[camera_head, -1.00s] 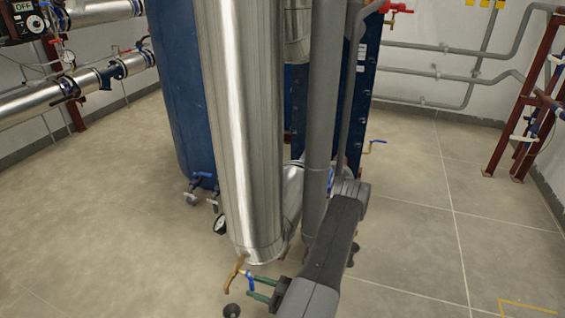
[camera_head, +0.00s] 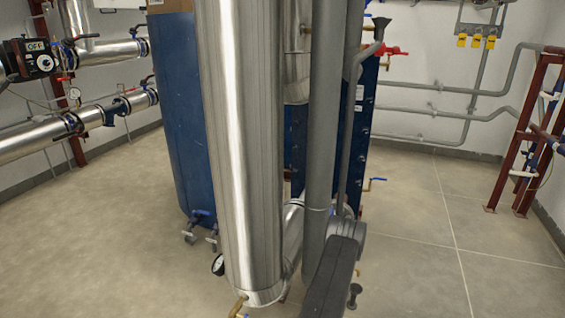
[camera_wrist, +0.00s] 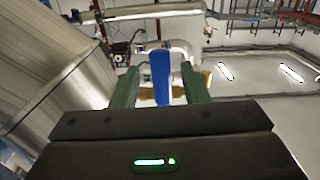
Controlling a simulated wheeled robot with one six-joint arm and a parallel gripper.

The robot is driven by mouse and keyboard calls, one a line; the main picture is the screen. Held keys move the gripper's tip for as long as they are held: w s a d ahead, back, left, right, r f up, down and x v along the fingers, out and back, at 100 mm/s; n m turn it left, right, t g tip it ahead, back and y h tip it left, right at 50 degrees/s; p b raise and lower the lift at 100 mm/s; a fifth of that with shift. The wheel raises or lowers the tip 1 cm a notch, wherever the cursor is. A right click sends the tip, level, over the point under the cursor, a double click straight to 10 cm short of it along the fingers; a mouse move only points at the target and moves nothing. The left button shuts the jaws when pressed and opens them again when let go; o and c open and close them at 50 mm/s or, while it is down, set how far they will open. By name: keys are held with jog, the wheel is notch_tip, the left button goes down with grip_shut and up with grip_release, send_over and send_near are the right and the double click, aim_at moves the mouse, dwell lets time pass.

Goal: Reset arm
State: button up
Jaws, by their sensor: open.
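My gripper (camera_wrist: 160,84) shows in the wrist view as two green fingers standing apart. A blue lever handle (camera_wrist: 161,70) shows between the fingers, with a gap on each side of it. Brass-coloured parts show just behind the fingers. A brass valve handle (camera_head: 238,306) shows at the foot of the large silver pipe (camera_head: 240,150), partly cut off by the frame edge.
A grey pipe (camera_head: 322,130) stands close beside my arm. A blue tank (camera_head: 180,110) and a pressure gauge (camera_head: 218,264) are to the left. A red frame (camera_head: 525,140) stands at the right. The tiled floor (camera_head: 430,250) at the right is open.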

jog(key=p+v, duration=0.3)
jog(key=v, duration=0.9)
jog(key=b+x, duration=0.3)
jog(key=x, duration=1.1)
jog(key=shift+s+b, duration=0.1)
jog(key=shift+b, duration=0.3)
jog(key=shift+s+r+m, duration=0.1)
jog(key=shift+s+m, duration=0.5)
jog(key=shift+m, duration=0.6)
